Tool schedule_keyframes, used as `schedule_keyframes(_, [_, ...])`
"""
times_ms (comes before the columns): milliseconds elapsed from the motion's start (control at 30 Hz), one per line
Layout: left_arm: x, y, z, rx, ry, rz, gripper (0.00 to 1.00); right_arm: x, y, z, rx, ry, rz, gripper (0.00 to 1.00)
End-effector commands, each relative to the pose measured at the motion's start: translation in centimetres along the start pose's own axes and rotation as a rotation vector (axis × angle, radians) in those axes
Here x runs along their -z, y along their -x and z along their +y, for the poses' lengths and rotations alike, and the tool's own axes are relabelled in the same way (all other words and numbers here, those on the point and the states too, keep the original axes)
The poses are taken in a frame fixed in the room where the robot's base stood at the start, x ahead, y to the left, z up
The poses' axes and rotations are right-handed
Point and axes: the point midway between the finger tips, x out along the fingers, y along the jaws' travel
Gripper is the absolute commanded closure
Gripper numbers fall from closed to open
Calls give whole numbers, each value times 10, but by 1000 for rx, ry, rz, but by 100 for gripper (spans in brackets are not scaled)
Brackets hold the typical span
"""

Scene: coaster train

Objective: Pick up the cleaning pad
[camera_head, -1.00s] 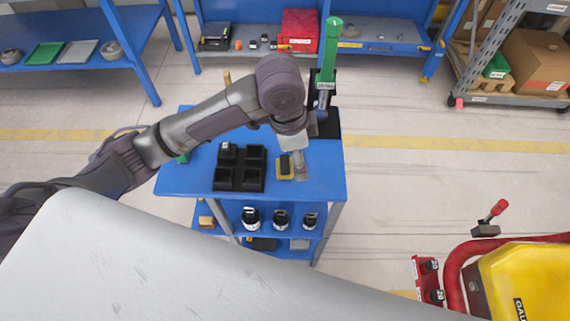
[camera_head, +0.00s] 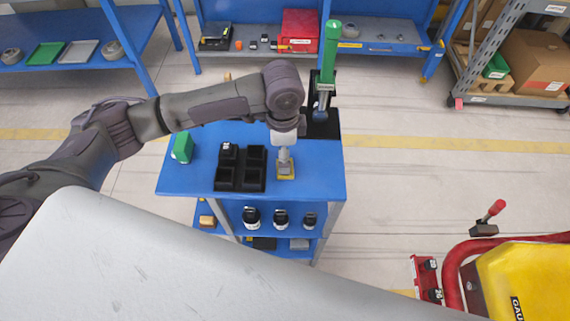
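The cleaning pad appears to be the small yellow-edged piece (camera_head: 287,177) on the blue cart top, just right of the black compartment tray. My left arm reaches in from the left, and my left gripper (camera_head: 285,166) points down directly over the pad. The gripper covers most of the pad's middle, so only its yellow edges show. The fingers are too small to tell whether they are open or closed on the pad. My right gripper is not in view.
The black tray (camera_head: 226,184) stands close left of the pad. A green item (camera_head: 182,147) sits at the cart's left, and a green-topped tool (camera_head: 329,55) stands upright in a black holder behind. The cart top's (camera_head: 322,177) right side is clear.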

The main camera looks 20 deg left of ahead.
Motion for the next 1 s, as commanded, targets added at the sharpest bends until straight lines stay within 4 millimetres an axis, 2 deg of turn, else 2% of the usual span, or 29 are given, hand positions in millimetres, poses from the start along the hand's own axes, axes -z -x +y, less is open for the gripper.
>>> schedule_keyframes(133, [4, -21, 0, -4, 0, -3, 21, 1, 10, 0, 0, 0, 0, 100])
schedule_keyframes(300, [4, -42, 0, -2, 0, -2, 21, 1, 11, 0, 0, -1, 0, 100])
schedule_keyframes(567, [4, -46, 0, 0, -1, -1, 21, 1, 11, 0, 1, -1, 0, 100])
schedule_keyframes(667, [4, -46, 0, 0, -1, -1, 34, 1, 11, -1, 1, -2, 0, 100])
schedule_keyframes(900, [4, -46, 0, 0, -1, -1, 74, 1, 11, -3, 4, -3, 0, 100])
schedule_keyframes(967, [4, -46, 0, 0, -1, -1, 84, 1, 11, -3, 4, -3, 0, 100])
schedule_keyframes(1000, [4, -46, 0, 0, -1, 0, 86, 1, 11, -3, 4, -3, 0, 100])
